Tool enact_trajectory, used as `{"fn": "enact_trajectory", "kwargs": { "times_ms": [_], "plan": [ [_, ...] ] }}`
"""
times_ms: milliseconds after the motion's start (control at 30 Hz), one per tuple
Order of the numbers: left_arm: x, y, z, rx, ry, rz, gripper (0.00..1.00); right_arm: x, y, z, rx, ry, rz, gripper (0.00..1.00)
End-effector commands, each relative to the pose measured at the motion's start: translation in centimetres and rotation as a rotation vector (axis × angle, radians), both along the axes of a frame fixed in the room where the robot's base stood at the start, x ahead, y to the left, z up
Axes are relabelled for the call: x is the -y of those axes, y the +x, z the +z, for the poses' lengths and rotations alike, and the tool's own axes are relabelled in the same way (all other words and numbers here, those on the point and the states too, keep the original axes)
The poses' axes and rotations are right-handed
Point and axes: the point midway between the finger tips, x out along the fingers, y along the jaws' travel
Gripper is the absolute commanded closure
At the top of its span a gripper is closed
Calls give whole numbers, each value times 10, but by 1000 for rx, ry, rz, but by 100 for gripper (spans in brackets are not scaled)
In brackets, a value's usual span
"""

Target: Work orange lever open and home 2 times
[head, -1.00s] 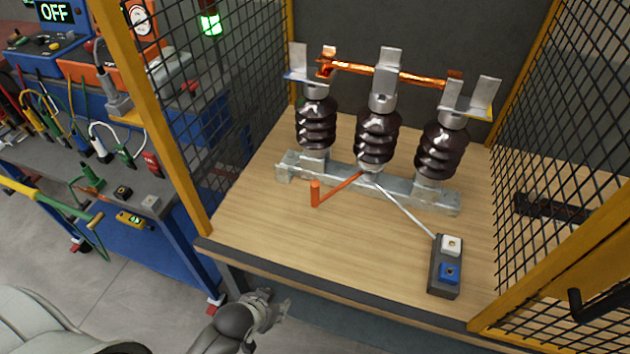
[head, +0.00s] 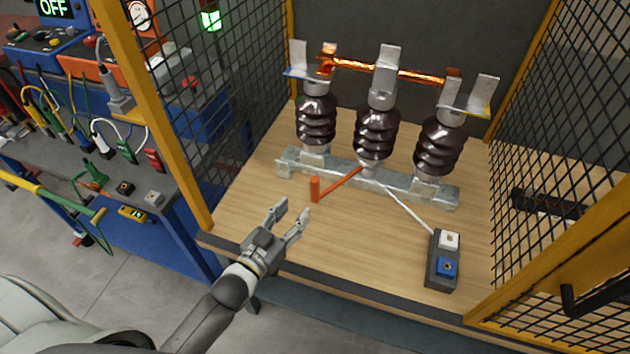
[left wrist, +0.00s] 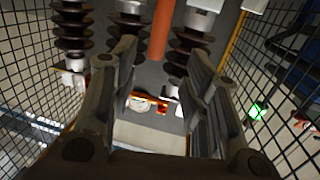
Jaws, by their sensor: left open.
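The orange lever (head: 337,183) sticks out toward the front left from the base of the middle insulator (head: 375,135), with an upright orange handle (head: 315,189) at its end. My left gripper (head: 292,217) is open and empty over the front of the wooden bench, just in front of and below the handle in the picture, apart from it. In the left wrist view the open fingers (left wrist: 160,85) frame the orange handle (left wrist: 162,30) beyond them, with dark ribbed insulators on both sides. My right gripper is in neither view.
The insulators stand on a grey metal rail (head: 400,182). A copper bar (head: 400,72) runs across their tops. A box with white and blue buttons (head: 443,260) sits at the front right. Yellow-framed mesh walls (head: 235,90) flank the bench. The front left bench top is clear.

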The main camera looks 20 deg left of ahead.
Motion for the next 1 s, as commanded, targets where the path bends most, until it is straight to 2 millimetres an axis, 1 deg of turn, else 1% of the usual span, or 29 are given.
{"fn": "enact_trajectory", "kwargs": {
  "times_ms": [100, 267, 367, 700, 800, 1000],
  "plan": [
    [1, 2, 7, 49, -13, -14, 57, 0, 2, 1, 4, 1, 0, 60],
    [3, 10, 10, 68, -18, -18, 57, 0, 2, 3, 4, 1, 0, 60],
    [5, 22, 11, 68, -18, -17, 57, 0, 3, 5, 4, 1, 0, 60],
    [18, 77, 11, 66, -17, -17, 57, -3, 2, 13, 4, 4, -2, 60],
    [22, 90, 10, 66, -18, -18, 57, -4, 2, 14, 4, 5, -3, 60],
    [25, 104, 9, 65, -17, -18, 57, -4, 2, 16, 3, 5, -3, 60]
  ]
}}
